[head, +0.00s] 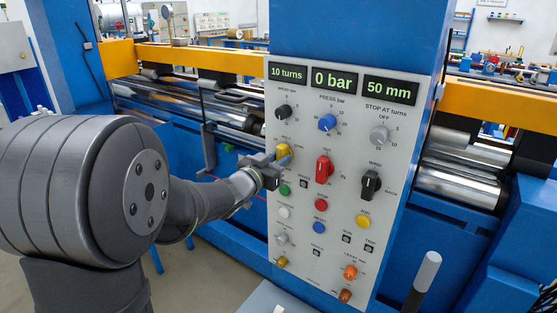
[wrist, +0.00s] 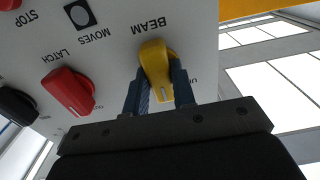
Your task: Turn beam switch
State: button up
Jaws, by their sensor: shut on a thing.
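The yellow beam switch (wrist: 157,62) sits under the word BEAM in the wrist view, which shows the panel upside down. In the head view the switch (head: 283,150) is at the left edge of the control panel, partly covered by my gripper. My gripper (wrist: 161,88) has one blue finger on each side of the switch's yellow handle and is shut on it. In the head view my gripper (head: 280,160) reaches the panel from the left. The small position label beside the switch is partly hidden by a finger.
The grey control panel (head: 301,275) carries several knobs and buttons. A red latch knob (wrist: 68,91) is beside the beam switch, with a black knob (wrist: 17,104) beyond it. Displays at the panel top read 10 turns, 0 bar and 50 mm. Steel rollers (head: 458,186) lie behind.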

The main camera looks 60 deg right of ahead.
dwell(0.3)
jog(key=o, duration=1)
jog(key=a, duration=1.7)
jog(key=shift+a, duration=0.2)
jog(key=d, duration=1.7)
jog(key=shift+d, duration=0.25)
